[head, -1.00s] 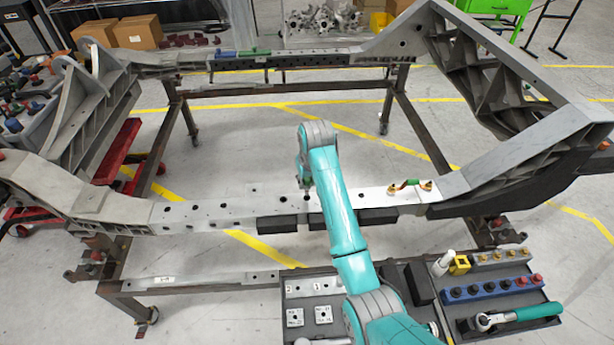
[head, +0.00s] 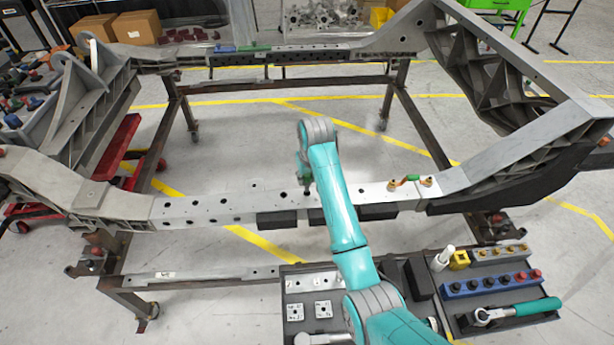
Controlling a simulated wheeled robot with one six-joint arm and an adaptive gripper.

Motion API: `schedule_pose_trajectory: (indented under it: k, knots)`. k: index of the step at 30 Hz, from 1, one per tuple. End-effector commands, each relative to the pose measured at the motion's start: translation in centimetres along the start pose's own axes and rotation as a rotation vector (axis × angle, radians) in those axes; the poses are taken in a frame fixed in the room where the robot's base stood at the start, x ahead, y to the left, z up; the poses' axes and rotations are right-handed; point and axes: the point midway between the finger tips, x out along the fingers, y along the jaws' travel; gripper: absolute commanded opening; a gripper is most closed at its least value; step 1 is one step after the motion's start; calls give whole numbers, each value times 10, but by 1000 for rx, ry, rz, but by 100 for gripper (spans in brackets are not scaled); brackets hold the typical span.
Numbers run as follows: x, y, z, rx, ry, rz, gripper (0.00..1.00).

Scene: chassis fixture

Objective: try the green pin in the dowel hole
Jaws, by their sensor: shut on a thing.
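My gripper (head: 307,190) is seen small in the head view, pointing down over the top face of the near chassis rail (head: 235,204). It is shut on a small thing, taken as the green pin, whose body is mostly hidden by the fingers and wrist. A dark tip shows just above or at the rail; I cannot tell whether it touches or is in a hole. Several dark holes run along the rail, one (head: 283,194) just left of my gripper. I cannot tell which is the dowel hole.
A green-handled piece with orange ends (head: 411,181) sits on the rail to the right. Below stands a dark tool tray with plates (head: 323,309), a blue socket rack (head: 490,286) and a teal-handled wrench (head: 525,311). The chassis end (head: 500,160) rises at right.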

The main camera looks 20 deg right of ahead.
Motion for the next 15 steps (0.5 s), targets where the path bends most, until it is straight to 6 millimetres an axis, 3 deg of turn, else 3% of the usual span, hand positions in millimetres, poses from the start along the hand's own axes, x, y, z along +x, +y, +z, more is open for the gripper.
schedule_pose_trajectory:
  k: [15]
  knots:
    - [13,0,4,0,0,0,0]
